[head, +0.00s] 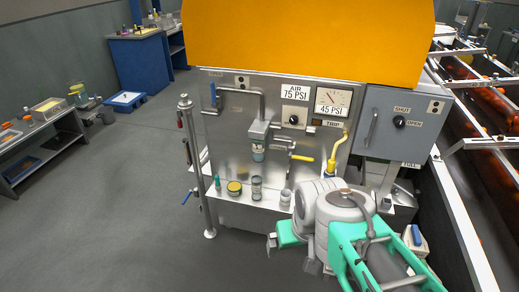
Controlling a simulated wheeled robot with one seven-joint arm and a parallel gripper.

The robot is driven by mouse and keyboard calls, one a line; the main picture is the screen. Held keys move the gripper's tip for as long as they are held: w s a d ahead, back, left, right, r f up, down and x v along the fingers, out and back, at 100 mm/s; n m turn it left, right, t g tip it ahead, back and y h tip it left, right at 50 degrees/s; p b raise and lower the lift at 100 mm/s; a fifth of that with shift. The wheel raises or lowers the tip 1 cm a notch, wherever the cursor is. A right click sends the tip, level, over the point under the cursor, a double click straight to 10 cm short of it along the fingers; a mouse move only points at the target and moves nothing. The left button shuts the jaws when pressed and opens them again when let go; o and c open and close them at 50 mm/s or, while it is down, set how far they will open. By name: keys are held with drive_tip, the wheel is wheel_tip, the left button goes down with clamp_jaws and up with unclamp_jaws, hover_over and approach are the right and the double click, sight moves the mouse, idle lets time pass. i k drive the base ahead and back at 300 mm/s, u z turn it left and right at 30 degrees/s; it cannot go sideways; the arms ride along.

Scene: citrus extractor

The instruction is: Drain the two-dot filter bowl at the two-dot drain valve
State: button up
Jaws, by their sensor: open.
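A filter unit hangs from the pipe on the steel front panel (225,137). Its grey head sits above a small translucent filter bowl (258,151) with a darker lower part. A two-dot plate (242,82) is on the panel above it. The drain valve under the bowl is too small to make out, and so is any liquid level. A yellow-handled lever (302,158) sticks out to the right of the bowl. My gripper (291,254) is open, low in front of the machine, below and right of the bowl, apart from it. My arm hides part of the lower machine.
A ledge below the bowl holds a green bottle (217,183), a yellow jar (234,188) and grey canisters (257,188). A steel post (196,170) stands left. A grey switch box (395,123) and conveyor (462,190) are right. The left floor is clear.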

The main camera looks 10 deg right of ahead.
sight(290, 157)
drive_tip(key=u, duration=1)
drive_tip(key=i, duration=0.7)
drive_tip(key=u, duration=0.3)
